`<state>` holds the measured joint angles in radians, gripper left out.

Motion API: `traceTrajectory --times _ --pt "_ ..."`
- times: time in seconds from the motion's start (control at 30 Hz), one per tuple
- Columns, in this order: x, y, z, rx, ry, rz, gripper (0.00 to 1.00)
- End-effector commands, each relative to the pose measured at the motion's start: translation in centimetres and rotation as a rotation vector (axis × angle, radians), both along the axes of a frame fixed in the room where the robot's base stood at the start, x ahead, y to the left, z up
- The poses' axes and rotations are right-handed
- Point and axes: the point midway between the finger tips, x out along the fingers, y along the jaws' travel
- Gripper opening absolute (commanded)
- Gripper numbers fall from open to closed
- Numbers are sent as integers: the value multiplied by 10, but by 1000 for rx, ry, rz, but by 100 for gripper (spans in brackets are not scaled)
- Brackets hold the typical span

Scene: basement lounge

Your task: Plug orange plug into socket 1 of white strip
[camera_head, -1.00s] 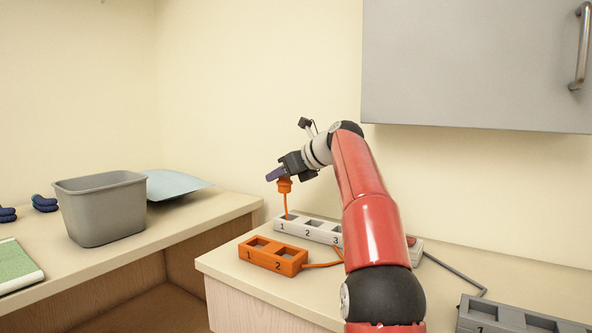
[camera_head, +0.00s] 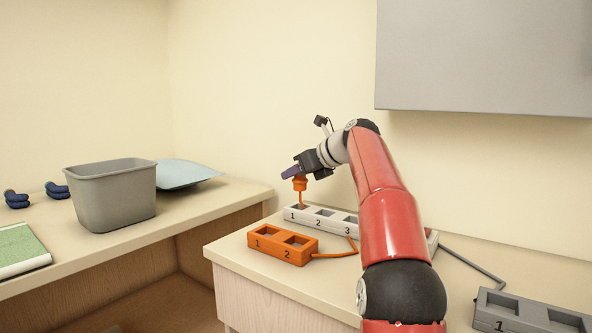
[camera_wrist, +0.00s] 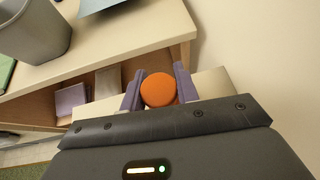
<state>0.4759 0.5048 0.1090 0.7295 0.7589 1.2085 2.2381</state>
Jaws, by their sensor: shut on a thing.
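The orange plug (camera_head: 300,184) is held upright just above the number 1 end of the white strip (camera_head: 325,223). A thin orange length runs down from it to socket 1; whether it enters the socket is hard to tell. My gripper (camera_head: 292,172) is shut on the plug. In the wrist view, the plug's round orange top (camera_wrist: 159,90) sits between the purple fingers of my gripper (camera_wrist: 159,88).
The orange strip's cord (camera_head: 335,254) curves toward the white strip. A grey strip (camera_head: 530,315) lies at the lower right, with a grey cord (camera_head: 475,262). A grey bin (camera_head: 112,200) stands on the left counter. A grey cabinet (camera_head: 480,55) hangs above right.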

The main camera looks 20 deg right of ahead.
Motion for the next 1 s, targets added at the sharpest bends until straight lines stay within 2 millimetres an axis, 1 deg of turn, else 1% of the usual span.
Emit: traceTrajectory --times 0.03,0.1,0.33,0.5,1.0 --pt "0 0 -9 1 0 0 3" --pt "0 0 -15 0 0 0 3" --pt "0 0 -28 0 -1 0 3" --pt "0 0 -31 0 -1 0 3" --pt "0 0 -31 0 -1 0 3"
